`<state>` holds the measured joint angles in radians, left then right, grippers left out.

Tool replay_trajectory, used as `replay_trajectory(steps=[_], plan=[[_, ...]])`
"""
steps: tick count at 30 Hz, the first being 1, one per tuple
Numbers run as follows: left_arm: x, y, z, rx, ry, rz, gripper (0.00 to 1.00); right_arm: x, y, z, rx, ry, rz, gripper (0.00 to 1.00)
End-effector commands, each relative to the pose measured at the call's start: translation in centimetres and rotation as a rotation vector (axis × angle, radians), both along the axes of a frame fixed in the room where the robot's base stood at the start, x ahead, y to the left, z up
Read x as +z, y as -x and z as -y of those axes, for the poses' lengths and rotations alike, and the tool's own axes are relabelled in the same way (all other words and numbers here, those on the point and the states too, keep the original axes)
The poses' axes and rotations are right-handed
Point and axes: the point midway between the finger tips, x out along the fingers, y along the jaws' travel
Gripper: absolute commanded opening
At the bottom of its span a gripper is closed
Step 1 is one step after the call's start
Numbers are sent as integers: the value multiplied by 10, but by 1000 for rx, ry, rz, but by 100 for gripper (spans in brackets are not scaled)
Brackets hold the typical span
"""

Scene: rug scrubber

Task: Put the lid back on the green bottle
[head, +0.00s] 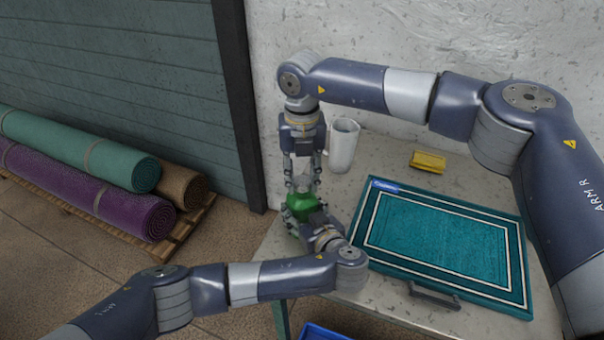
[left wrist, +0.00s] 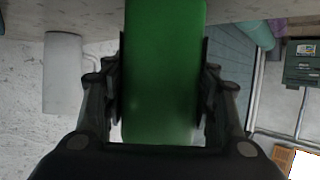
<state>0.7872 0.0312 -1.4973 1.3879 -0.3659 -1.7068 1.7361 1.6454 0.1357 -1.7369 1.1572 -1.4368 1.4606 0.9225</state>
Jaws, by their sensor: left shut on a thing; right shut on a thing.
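The green bottle (head: 302,207) is near the left edge of the table, between my two grippers. My left gripper (head: 301,212) is shut on its body from the near side. In the left wrist view the bottle (left wrist: 163,75) fills the space between the fingers. My right gripper (head: 302,186) points down from above, its fingertips at the bottle's top. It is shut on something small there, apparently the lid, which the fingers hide. I cannot tell whether the lid sits on the bottle's neck.
A white mug (head: 343,145) stands just behind and right of the grippers. A teal rug (head: 440,240) lies on the table (head: 262,262), with a yellow sponge-like block (head: 428,161) behind it and a dark-handled tool (head: 433,294) at its front edge. Rolled rugs (head: 85,150) lie on a pallet at left.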

Motion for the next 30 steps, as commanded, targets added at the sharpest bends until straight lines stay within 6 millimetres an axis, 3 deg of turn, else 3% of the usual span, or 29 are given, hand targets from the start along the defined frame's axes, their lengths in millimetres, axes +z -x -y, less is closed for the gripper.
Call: replay_trajectory(steps=[25,26,30], plan=[[-1,1,0,-1,0,-2,11,-12,0,0,1,-1,0,22],[-1,1,0,-1,0,-2,0,-11,0,0,1,-1,0,22],[-1,0,0,-1,0,-2,0,-11,0,0,-61,-1,0,22]])
